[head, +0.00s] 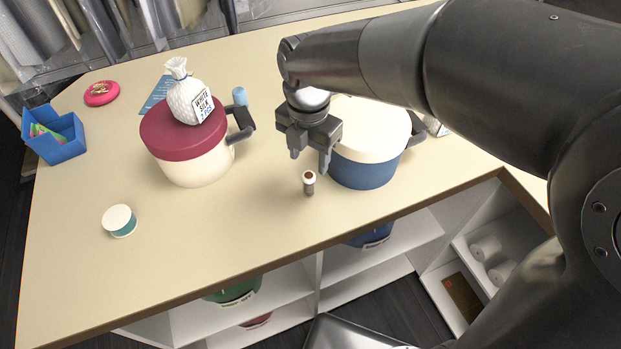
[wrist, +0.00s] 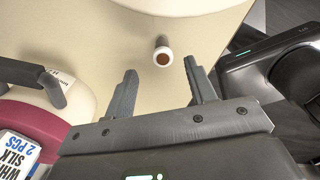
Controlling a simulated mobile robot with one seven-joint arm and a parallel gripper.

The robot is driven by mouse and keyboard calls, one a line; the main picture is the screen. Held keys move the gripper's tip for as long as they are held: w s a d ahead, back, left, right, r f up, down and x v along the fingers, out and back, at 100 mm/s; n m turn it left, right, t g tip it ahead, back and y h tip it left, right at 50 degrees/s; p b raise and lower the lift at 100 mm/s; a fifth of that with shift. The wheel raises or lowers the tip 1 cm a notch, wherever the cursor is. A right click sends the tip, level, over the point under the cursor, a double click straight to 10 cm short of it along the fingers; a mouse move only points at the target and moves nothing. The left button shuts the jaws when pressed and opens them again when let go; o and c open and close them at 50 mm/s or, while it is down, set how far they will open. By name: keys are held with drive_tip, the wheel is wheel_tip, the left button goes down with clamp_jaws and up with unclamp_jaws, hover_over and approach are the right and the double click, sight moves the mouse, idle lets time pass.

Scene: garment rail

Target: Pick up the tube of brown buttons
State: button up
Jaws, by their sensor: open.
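The tube of brown buttons (head: 309,184) stands upright on the table near its front edge, a small tube with a pale rim and brown contents. It also shows in the wrist view (wrist: 163,52), beyond the fingertips and roughly between their lines. My gripper (head: 311,160) is open and empty, above the table and a little behind the tube in the head view. Its two fingers also show in the wrist view (wrist: 161,75). The tube is apart from both fingers.
A blue pot with a cream lid (head: 364,170) stands right beside the tube. A cream pot with a maroon lid (head: 192,155) bears a white silk bag (head: 188,98). A small teal-and-white tub (head: 120,221), a blue bin (head: 55,143) and a pink round item (head: 101,93) sit left.

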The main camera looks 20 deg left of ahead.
sight(309, 175)
drive_tip(key=f, duration=0.8)
drive_tip(key=shift+s+d+f, duration=0.1)
drive_tip(key=shift+s+f, duration=0.1)
drive_tip(key=shift+s, duration=0.05)
drive_tip(key=shift+c, duration=0.5)
drive_tip(key=c, duration=1)
drive_tip(key=shift+o, duration=0.2)
